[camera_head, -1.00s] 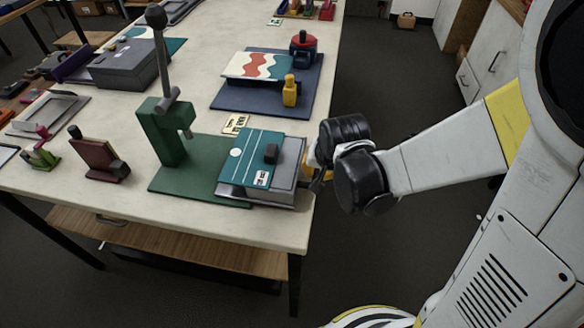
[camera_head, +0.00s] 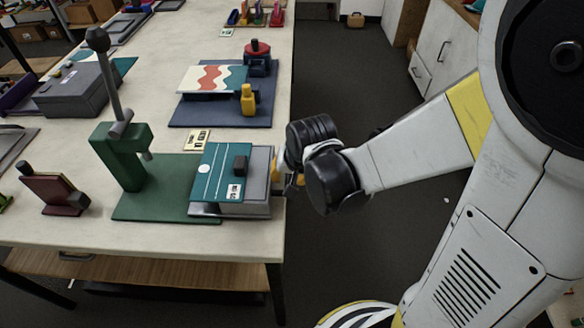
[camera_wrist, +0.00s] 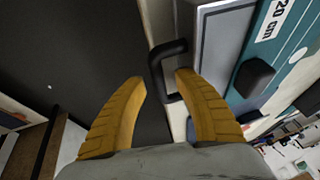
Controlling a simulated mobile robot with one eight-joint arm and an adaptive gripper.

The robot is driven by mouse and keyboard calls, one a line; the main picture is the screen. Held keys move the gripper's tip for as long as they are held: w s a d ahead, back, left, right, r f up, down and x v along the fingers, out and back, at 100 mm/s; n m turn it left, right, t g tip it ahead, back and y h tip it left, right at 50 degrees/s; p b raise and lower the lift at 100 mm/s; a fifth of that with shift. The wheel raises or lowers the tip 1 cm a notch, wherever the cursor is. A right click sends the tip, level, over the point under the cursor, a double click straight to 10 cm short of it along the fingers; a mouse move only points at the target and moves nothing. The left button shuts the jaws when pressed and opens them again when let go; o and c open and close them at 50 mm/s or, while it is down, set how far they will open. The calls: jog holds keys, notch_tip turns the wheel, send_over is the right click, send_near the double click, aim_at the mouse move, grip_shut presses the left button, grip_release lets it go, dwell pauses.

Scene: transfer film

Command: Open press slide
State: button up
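The press is a green stand (camera_head: 122,165) with a tall grey lever on a green base plate, near the table's front right corner. At its right sits a grey slide (camera_head: 261,168) under a teal plate (camera_head: 211,180) with a black knob; the wrist view also shows the grey slide (camera_wrist: 222,45). A black handle (camera_wrist: 158,72) sticks out of the slide's side in the wrist view. My gripper (camera_wrist: 160,79) is open, its two yellow fingers straddling the handle near their tips. The head view shows my gripper (camera_head: 286,172) beside the slide's right face; the handle is hidden there.
A blue board (camera_head: 225,112) with a wavy-patterned plate and a yellow block lies behind the press. A dark red block piece (camera_head: 55,192) stands at the left and a grey box (camera_head: 75,95) farther back. Open dark floor (camera_head: 345,95) lies right of the table.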

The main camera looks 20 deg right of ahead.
jog(key=v, duration=1.1)
jog(key=s+d+r+n+t+b, duration=0.1)
jog(key=s+d+r+n+t, duration=0.1)
jog(key=s, duration=0.5)
jog(key=shift+d+r+n, duration=0.35)
jog(key=shift+r+n, duration=0.15)
jog(key=shift+n, duration=0.6)
